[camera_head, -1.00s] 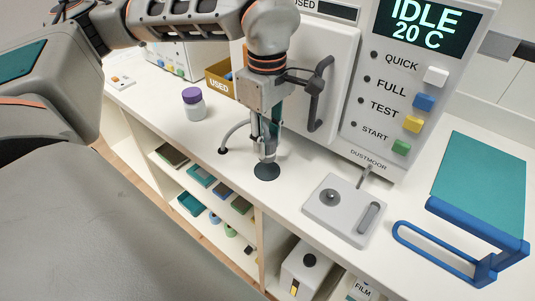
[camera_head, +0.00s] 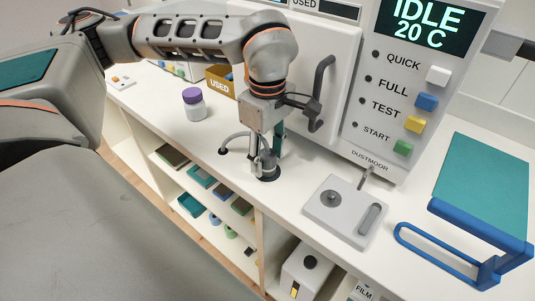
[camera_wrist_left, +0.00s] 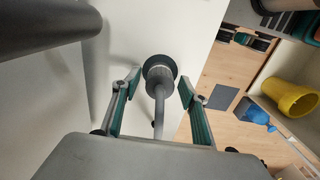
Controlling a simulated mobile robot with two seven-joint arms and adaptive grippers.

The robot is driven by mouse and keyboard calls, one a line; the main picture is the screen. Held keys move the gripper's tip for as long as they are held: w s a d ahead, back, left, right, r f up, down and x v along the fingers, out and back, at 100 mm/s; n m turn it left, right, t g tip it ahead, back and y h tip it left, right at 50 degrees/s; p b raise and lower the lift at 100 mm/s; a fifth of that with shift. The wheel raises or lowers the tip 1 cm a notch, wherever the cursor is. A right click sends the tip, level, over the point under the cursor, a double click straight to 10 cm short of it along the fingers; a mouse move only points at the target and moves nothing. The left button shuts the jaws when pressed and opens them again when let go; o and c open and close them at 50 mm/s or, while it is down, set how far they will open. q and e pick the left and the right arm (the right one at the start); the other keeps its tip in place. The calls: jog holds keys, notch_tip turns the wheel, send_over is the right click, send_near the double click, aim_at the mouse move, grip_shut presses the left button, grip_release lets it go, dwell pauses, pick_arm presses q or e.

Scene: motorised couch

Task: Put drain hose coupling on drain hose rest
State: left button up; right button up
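The drain hose coupling (camera_head: 267,161) is a grey cylinder standing on a round black disc (camera_head: 266,176) on the white counter; the disc looks like the drain hose rest. In the left wrist view the coupling (camera_wrist_left: 158,76) sits over the middle of the black disc (camera_wrist_left: 160,62), with its grey hose (camera_wrist_left: 159,108) running toward the camera. My left gripper (camera_head: 265,155) is above the disc with its fingers spread on both sides of the coupling. The left wrist view shows gaps between the coupling and both fingertips (camera_wrist_left: 159,78). My right gripper is out of view.
The hose's black foot (camera_head: 222,151) is left of the disc. A white machine with a door handle (camera_head: 320,92) stands close behind my gripper. A grey plate with a knob (camera_head: 345,210) lies to the right, a purple-capped jar (camera_head: 194,105) to the left. Open shelves are below.

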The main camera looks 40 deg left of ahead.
aim_at(267, 154)
pick_arm(q)
jog(key=shift+w+r, duration=0.1)
jog(key=shift+r, duration=0.45)
notch_tip(267, 154, up, 11)
jog(key=p, duration=0.1)
jog(key=shift+r, duration=0.15)
dwell(0.5)
